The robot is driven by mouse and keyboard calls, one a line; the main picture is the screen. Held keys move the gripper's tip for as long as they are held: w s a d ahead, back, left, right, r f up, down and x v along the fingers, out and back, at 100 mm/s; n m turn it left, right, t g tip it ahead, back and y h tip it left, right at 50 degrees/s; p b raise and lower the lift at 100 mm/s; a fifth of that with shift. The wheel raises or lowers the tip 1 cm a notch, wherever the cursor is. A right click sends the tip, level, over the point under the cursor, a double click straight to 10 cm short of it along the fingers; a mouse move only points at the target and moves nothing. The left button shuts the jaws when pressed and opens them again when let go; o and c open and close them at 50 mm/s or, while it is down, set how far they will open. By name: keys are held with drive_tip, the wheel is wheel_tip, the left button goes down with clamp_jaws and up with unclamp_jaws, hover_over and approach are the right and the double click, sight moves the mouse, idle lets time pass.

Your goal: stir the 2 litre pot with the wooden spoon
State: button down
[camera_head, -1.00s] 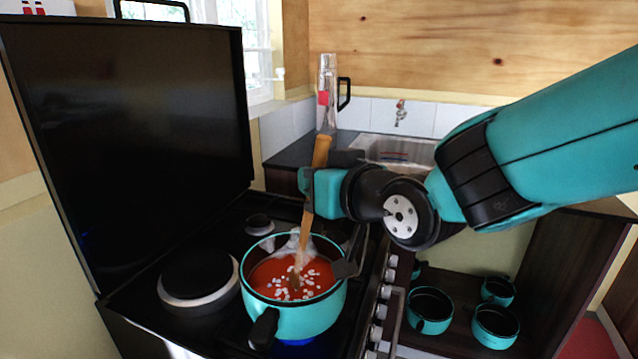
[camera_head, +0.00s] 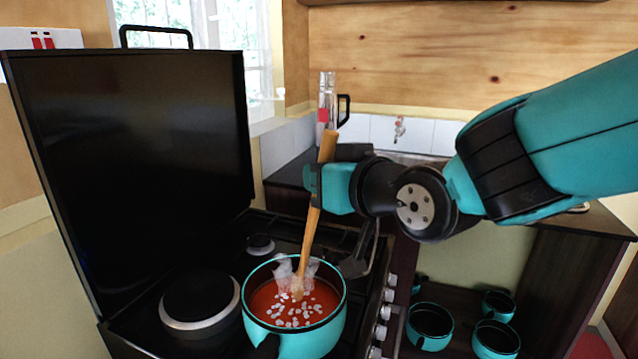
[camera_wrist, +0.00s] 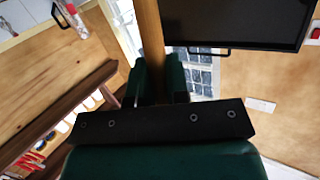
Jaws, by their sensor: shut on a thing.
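The teal pot (camera_head: 338,318) stands on the stove and holds red liquid with several small white pieces. Pale, steam-like wisps show over the liquid. My gripper (camera_head: 313,188) is shut on the wooden spoon (camera_head: 311,232), above the pot. The spoon is slightly tilted, with its lower end down in the pot at the red liquid; how deep it goes I cannot tell. In the wrist view the spoon's handle (camera_wrist: 150,32) stands between the two fingers (camera_wrist: 158,82).
A raised black stove lid (camera_head: 135,150) stands at the left. A solid hotplate (camera_head: 200,305) lies left of the pot. A clear bottle-like thing (camera_head: 326,100) stands behind my gripper on the counter. Several teal pots (camera_head: 430,325) sit on a low shelf at the right.

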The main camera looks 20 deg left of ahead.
sight(332, 149)
drive_tip(key=shift+d+r+p, duration=0.2)
drive_tip(key=shift+r+p, duration=0.25)
drive_tip(key=shift+r, duration=0.6)
drive_tip(key=shift+d+r+p, duration=0.2)
drive_tip(key=shift+r+p, duration=0.2)
drive_tip(key=shift+r, duration=0.6)
